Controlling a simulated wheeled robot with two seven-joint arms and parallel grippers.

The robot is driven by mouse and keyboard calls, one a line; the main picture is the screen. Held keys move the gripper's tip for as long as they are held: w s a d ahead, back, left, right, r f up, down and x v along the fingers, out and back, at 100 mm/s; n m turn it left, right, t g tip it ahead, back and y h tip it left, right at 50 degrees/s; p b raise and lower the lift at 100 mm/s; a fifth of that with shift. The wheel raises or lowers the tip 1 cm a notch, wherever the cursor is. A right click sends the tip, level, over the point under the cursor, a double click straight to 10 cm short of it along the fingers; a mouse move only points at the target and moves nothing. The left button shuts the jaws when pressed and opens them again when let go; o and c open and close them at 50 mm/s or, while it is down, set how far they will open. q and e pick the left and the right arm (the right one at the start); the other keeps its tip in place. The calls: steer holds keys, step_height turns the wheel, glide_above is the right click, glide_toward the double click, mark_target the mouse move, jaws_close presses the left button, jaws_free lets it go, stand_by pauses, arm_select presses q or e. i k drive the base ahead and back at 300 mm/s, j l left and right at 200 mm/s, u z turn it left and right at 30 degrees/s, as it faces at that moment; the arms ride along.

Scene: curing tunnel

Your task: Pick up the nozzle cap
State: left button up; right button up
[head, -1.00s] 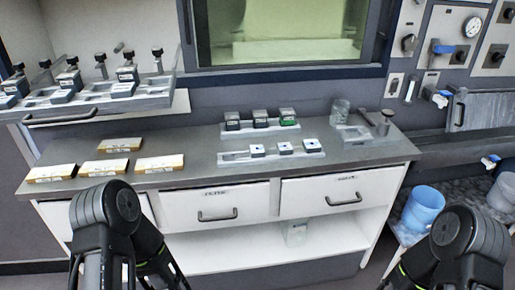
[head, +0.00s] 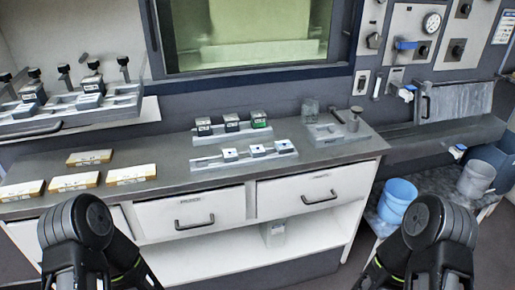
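I cannot make out a nozzle cap for certain. On the grey counter (head: 340,160), a small tray (head: 335,137) at the right end holds a clear jar (head: 310,111) and a grey metal post-like piece (head: 353,119). To its left, three dark blocks (head: 231,122), one with a green part, stand in a rack. In front of them, a light rack (head: 208,163) holds three small white-and-dark pieces (head: 257,151). Only black links of my two arms show at the bottom left and bottom right. Neither gripper is in view.
A raised shelf (head: 75,118) at the left carries clamp-like fixtures. Closed drawers (head: 193,213) sit below the counter. The counter's front middle is clear.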

mark_target(27, 111)
steer(key=u, duration=1.4)
steer(key=i+j, duration=0.2)
steer(key=j, duration=0.15)
steer(key=i+j, duration=0.15)
steer(key=j, duration=0.15)
steer(key=i+j, duration=0.2)
steer(key=j, duration=0.15)
steer(key=i+j+z, duration=0.1)
steer(key=z, duration=0.15)
steer(key=j+z, duration=0.1)
steer(key=z, duration=1.2)
